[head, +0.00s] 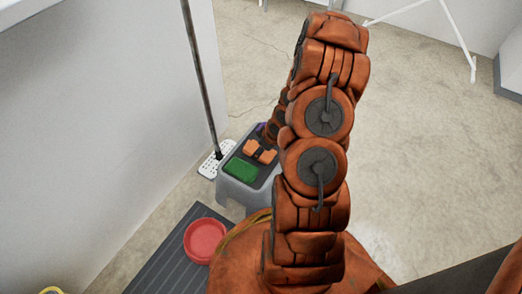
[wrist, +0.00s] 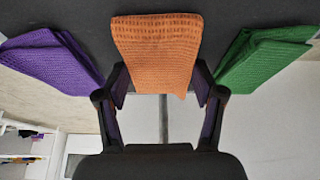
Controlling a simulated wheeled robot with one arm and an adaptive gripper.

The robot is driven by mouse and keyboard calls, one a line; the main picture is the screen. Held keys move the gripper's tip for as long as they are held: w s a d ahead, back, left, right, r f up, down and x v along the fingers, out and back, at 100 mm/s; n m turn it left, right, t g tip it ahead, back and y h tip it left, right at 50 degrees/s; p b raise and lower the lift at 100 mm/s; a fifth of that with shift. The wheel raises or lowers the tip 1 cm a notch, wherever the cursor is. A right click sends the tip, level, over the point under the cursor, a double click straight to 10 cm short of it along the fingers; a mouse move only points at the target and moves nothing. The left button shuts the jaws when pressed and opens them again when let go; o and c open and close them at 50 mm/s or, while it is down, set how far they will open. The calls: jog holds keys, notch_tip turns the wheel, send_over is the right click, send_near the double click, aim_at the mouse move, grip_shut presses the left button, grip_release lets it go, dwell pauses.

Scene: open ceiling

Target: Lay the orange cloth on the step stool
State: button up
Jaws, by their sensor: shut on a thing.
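The grey step stool (head: 235,191) with a dark top stands by the wall in the head view. The orange cloth (head: 267,156) is at the middle of its top, between the green cloth (head: 242,169) and the purple cloth (head: 261,128). In the wrist view the orange cloth (wrist: 155,38) is between the fingers of my gripper (wrist: 162,80), which is shut on it. The purple cloth (wrist: 48,55) is at left and the green cloth (wrist: 262,55) at right there. Whether the orange cloth rests fully on the stool is hard to tell.
A flat mop (head: 210,160) with a long pole leans close to the stool's left side against the white wall. A red basin (head: 204,241) sits on a dark ribbed mat (head: 160,250) nearer to me.

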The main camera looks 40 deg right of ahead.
jog(key=o, duration=1.2)
jog(key=shift+o, duration=0.2)
jog(key=s+a+r+g+h+p, duration=0.1)
jog(key=s+a+r+g+p, duration=0.2)
jog(key=r, duration=0.7)
jog(key=s+a+r+h+p, duration=0.1)
jog(key=s+r+p, duration=0.3)
jog(key=r, duration=0.6)
jog(key=s+a+r+m+g+b, duration=0.1)
jog(key=s+a+r+m+g, duration=0.2)
jog(key=s+a+r, duration=1.4)
jog(key=s+a+g, duration=0.1)
jog(key=s+g, duration=0.1)
jog(key=s, duration=0.1)
jog(key=shift+a+m+y, duration=0.2)
jog(key=shift+m+y, duration=0.1)
jog(key=shift+y, duration=0.1)
